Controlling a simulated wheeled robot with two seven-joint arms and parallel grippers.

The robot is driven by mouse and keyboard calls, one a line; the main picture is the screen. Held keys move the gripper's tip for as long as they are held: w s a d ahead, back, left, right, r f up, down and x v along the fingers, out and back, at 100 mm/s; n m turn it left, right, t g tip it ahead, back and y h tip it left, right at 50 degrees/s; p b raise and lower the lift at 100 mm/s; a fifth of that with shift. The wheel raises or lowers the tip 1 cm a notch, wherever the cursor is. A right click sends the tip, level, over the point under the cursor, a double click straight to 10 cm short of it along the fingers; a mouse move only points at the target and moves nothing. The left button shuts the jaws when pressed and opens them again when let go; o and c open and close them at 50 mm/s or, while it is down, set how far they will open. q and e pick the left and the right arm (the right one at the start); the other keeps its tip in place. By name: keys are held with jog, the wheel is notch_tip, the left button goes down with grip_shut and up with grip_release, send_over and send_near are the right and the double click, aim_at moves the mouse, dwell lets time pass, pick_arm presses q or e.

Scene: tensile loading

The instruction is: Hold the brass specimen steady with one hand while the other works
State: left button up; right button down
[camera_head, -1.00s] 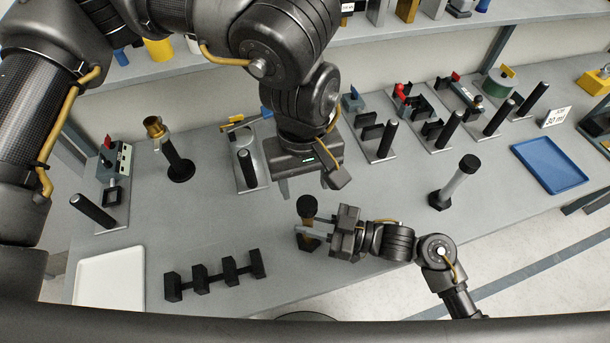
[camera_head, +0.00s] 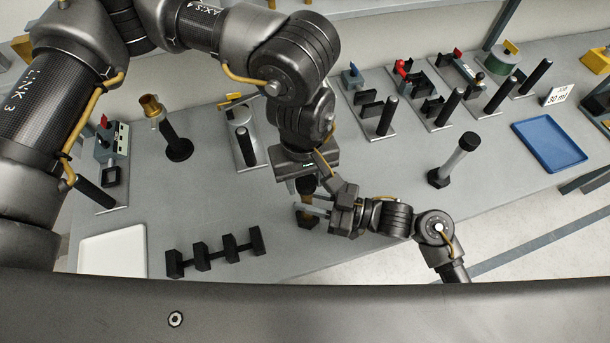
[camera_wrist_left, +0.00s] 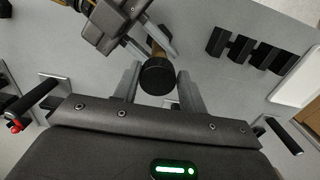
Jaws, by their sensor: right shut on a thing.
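The brass specimen (camera_head: 307,216) stands upright near the table's front edge, with a black cap (camera_wrist_left: 158,77) on top. My right gripper (camera_head: 314,207) comes in from the right and is shut on its brass body, which shows partly in the left wrist view (camera_wrist_left: 154,46). My left gripper (camera_wrist_left: 158,86) is directly above, open, with one finger on each side of the black cap. Whether the fingers touch the cap cannot be told. In the head view the left gripper (camera_head: 305,180) hides part of the cap.
A black rack (camera_head: 215,253) and a white tray (camera_head: 112,252) lie at the front left. A grey cylinder with black ends (camera_head: 455,160) stands to the right, before a blue tray (camera_head: 550,145). Several fixtures with black posts line the back. A brass-topped black post (camera_head: 176,143) stands at left.

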pick_arm(q)
jog(key=c, duration=0.6)
jog(key=n, duration=0.3)
jog(key=shift+n, duration=0.4)
jog(key=n, duration=0.4)
jog(key=shift+n, duration=0.4)
jog(key=n, duration=1.4)
jog(key=shift+w+n, duration=0.1)
jog(key=shift+n, duration=0.2)
jog(key=n, duration=0.7)
jog(key=shift+w, duration=0.1)
jog(key=n, duration=0.7)
jog(key=shift+r+n, duration=0.1)
jog(key=shift+n, duration=0.2)
jog(key=n, duration=0.7)
jog(key=shift+a, duration=0.1)
jog(key=n, duration=0.7)
jog(key=shift+a, duration=0.1)
jog(key=n, duration=0.8)
jog(key=shift+n, duration=0.3)
jog(key=shift+a, duration=0.1)
